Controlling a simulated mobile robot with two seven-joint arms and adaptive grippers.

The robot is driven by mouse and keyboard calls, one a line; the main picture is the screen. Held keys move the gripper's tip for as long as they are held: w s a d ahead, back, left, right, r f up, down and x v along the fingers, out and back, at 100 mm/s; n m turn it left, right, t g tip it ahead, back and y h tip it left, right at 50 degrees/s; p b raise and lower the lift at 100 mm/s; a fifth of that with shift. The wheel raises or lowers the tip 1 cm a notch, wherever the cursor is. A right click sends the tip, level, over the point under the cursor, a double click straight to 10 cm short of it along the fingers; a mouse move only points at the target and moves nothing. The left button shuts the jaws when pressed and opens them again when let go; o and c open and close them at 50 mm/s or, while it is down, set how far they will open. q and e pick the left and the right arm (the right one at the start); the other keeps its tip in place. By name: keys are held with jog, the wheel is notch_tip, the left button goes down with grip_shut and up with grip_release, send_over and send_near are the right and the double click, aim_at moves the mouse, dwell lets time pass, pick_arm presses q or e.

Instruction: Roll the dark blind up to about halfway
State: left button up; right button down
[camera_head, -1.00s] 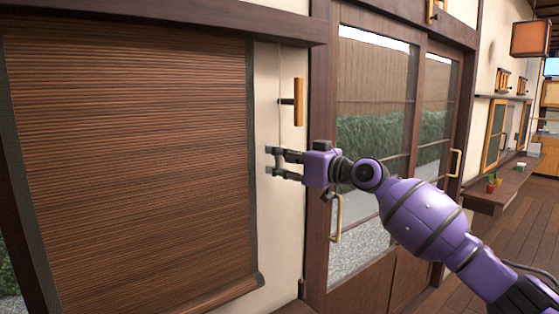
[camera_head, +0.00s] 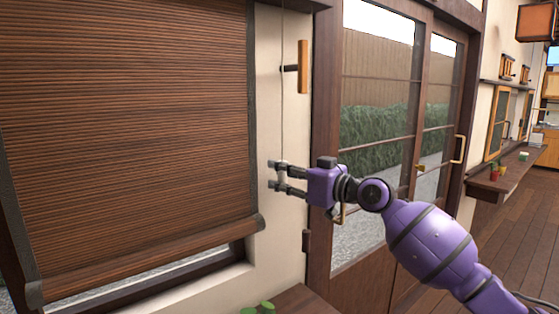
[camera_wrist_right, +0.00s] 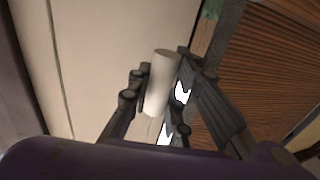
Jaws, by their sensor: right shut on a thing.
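The dark slatted blind (camera_head: 135,125) hangs over the window at the left of the head view. Its bottom bar (camera_head: 150,260) sits a little above the sill, with a strip of window showing below. A thin pull cord (camera_head: 283,115) runs down the pale wall right of the blind. My right gripper (camera_head: 275,176) is beside the blind's lower right edge, shut on the cord's pale cylindrical pull (camera_wrist_right: 161,82), which stands between the fingers in the right wrist view. The blind's slats also show in that view (camera_wrist_right: 265,65). My left gripper is not in view.
A wooden handle on a dark peg (camera_head: 303,66) sticks out from the wall above my gripper. The sliding glass door (camera_head: 377,235) stands right behind my right arm. A low wooden surface (camera_head: 305,298) with a green plant (camera_head: 258,307) is below.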

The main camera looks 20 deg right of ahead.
notch_tip(320, 180, down, 12)
jog(key=b, duration=0.6)
jog(key=shift+r, duration=0.15)
jog(key=c, duration=1.6)
grip_release()
jog(key=shift+r, duration=0.2)
jog(key=v, duration=1.2)
jog(key=shift+s, duration=0.1)
